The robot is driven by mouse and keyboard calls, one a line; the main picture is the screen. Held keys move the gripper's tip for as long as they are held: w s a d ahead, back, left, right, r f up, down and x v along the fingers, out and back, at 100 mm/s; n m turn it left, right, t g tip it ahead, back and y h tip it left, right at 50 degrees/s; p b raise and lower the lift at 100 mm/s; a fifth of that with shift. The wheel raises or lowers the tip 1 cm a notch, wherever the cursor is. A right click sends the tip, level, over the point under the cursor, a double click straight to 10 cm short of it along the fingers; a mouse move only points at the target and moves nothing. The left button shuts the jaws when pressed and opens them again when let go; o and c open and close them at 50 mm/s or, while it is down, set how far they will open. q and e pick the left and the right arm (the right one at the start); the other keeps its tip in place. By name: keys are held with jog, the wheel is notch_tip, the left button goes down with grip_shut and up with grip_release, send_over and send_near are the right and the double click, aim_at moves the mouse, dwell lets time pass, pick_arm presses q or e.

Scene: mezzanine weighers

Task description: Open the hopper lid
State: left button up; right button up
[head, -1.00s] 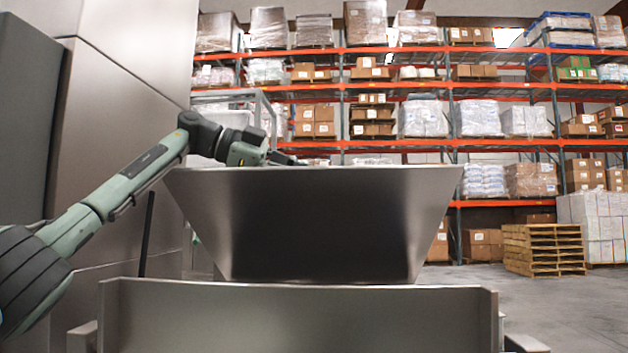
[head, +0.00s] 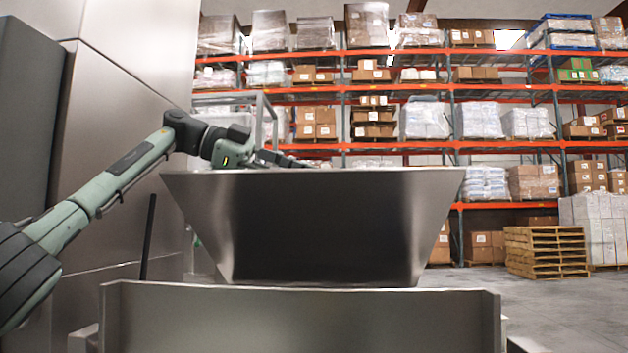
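A grey metal hopper (head: 320,225) with sloping sides stands in the middle of the head view. Its top edge is seen almost edge-on, so I cannot make out the lid or tell how it lies. My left arm comes in from the left and reaches over the hopper's top left corner. My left gripper (head: 285,160) is just above the top edge, pointing right. Its fingertips are small and partly hidden by the rim, so I cannot tell whether it is open or touching anything. My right gripper is not in view.
A low metal trough or panel (head: 300,318) stands in front of the hopper. Tall metal panels (head: 120,150) close off the left. Orange racks with boxes fill the back. Wooden pallets (head: 545,252) stand at the right, with open floor (head: 570,305) before them.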

pick_arm(q)
notch_tip(320, 180, up, 3)
send_over(251, 198)
jog(key=w, duration=0.1)
jog(key=shift+w+a, duration=0.1)
jog(key=shift+a, duration=0.05)
